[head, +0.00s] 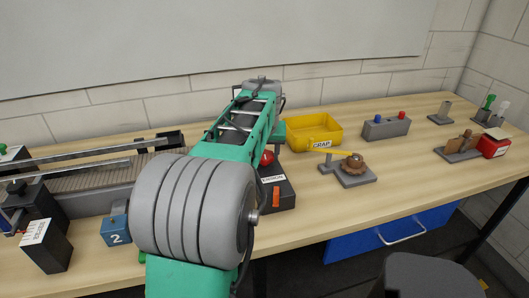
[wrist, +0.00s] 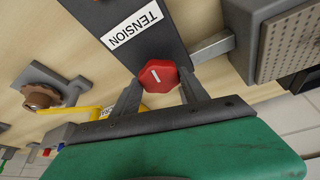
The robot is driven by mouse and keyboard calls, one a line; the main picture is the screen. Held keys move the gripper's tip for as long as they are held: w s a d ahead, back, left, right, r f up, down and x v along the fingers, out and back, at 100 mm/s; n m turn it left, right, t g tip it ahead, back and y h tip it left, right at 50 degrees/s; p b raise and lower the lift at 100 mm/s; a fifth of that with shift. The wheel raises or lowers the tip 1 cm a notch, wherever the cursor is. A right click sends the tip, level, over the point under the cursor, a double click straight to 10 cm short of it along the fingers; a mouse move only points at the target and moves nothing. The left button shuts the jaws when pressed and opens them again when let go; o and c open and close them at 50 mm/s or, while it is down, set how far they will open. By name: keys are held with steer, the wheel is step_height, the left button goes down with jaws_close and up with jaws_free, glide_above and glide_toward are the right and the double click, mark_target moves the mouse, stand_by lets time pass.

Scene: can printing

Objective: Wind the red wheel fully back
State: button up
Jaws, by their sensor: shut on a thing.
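The red wheel (wrist: 158,75) is a small faceted knob with a short white line on its face. It sits at the end of a dark block (wrist: 125,12) with a white TENSION label. My gripper (wrist: 161,88) has one finger on each side of the wheel and is shut on it. In the head view the red wheel (head: 267,158) shows just right of my arm, on the dark block (head: 288,187). My fingers are hidden there behind the arm.
A yellow SCRAP bin (head: 325,122) stands behind, right of my arm. A brown-knobbed device (head: 355,168) and a grey box with red and blue buttons (head: 386,127) are further right. A ribbed conveyor (head: 100,181) and blue block 2 (head: 116,230) are left.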

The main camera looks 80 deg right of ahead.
steer(key=o, duration=1.4)
steer(key=shift+c, duration=0.2)
steer(key=v, duration=0.8)
steer(key=shift+f, duration=0.1)
